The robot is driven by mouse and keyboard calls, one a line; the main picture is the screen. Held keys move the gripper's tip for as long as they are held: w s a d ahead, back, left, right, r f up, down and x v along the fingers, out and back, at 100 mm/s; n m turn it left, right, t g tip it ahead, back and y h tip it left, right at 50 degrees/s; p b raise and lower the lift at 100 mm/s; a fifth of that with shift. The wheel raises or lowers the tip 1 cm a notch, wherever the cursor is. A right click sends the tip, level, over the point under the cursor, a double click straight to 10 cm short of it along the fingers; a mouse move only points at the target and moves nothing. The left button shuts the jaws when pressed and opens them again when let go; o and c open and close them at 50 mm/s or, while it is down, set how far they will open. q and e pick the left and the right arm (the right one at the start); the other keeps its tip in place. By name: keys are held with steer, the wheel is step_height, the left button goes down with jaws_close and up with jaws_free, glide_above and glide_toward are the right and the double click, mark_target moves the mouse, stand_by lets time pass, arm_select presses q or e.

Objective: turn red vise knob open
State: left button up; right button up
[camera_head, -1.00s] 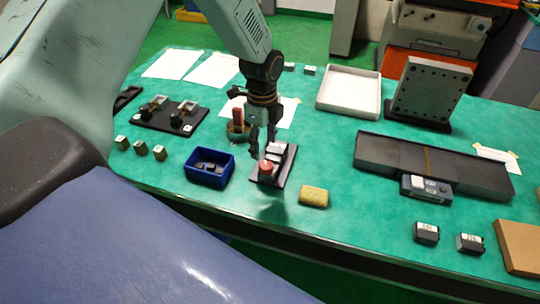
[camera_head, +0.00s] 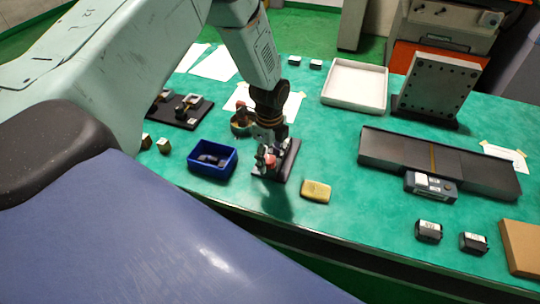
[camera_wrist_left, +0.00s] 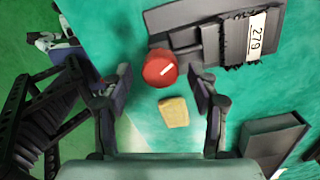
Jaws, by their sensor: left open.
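The red vise knob (camera_wrist_left: 160,68) is round with a pale line across its face. In the left wrist view it sits between and just beyond my open left fingertips (camera_wrist_left: 160,85), with a visible space to each side. The small dark vise (camera_wrist_left: 205,40) lies behind it and carries a label reading 279. In the head view my left gripper (camera_head: 268,155) is low over the vise's dark base (camera_head: 290,160) and partly covers it, with the red knob (camera_head: 270,160) showing among the fingers. My right gripper is not in either view.
A blue bin (camera_head: 212,159) with dark parts stands left of the vise. A yellow sponge (camera_head: 316,191) lies to its right, close to the table's front edge. A white tray (camera_head: 355,86) and a dark metal rail (camera_head: 440,163) are farther right.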

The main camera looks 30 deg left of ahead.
arm_select(q)
steer(key=shift+a, duration=0.25)
steer(key=c, duration=0.3)
steer(key=shift+w+d, duration=0.15)
steer(key=shift+d, duration=0.05)
steer(key=c, duration=0.5)
steer(key=shift+a, duration=0.1)
steer(key=c, duration=0.4)
steer(key=shift+o, duration=0.2)
